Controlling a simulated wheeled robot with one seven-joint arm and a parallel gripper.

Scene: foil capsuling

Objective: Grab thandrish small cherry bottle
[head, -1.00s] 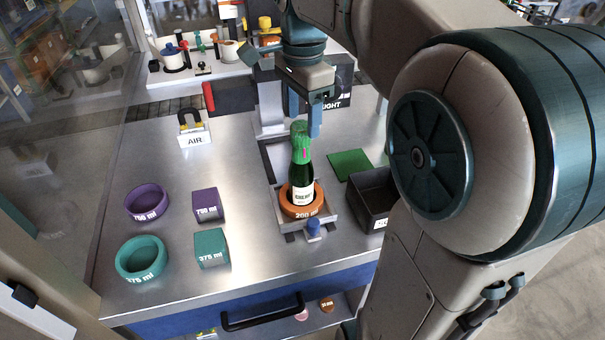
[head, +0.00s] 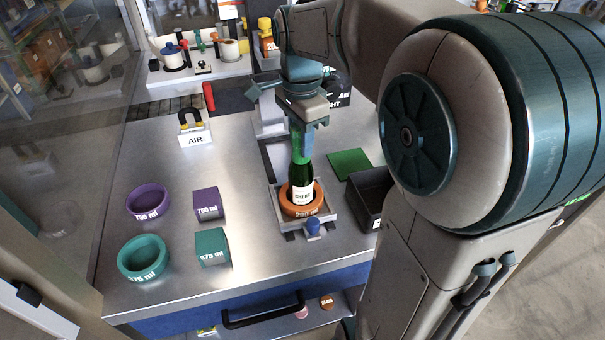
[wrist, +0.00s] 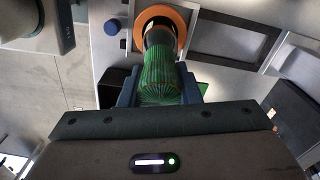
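The small cherry bottle (head: 303,190) is dark green with a white label and a green foil top. It stands upright inside the orange ring marked 200 ml (head: 300,208), on the metal fixture (head: 331,219). My gripper (head: 302,131) points down over the bottle, its blue fingers on either side of the foil. In the wrist view the foil (wrist: 160,82) lies between the two fingers (wrist: 160,88), which look open with only slim gaps at most. Contact is hard to judge. The orange ring shows behind the bottle there (wrist: 177,22).
A purple ring (head: 147,198), purple block (head: 208,204), teal ring (head: 143,257) and teal block (head: 211,246) stand left on the metal table. A black bin (head: 369,194) and green pad (head: 349,163) are close on the right. The AIR stand (head: 195,135) is behind left.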

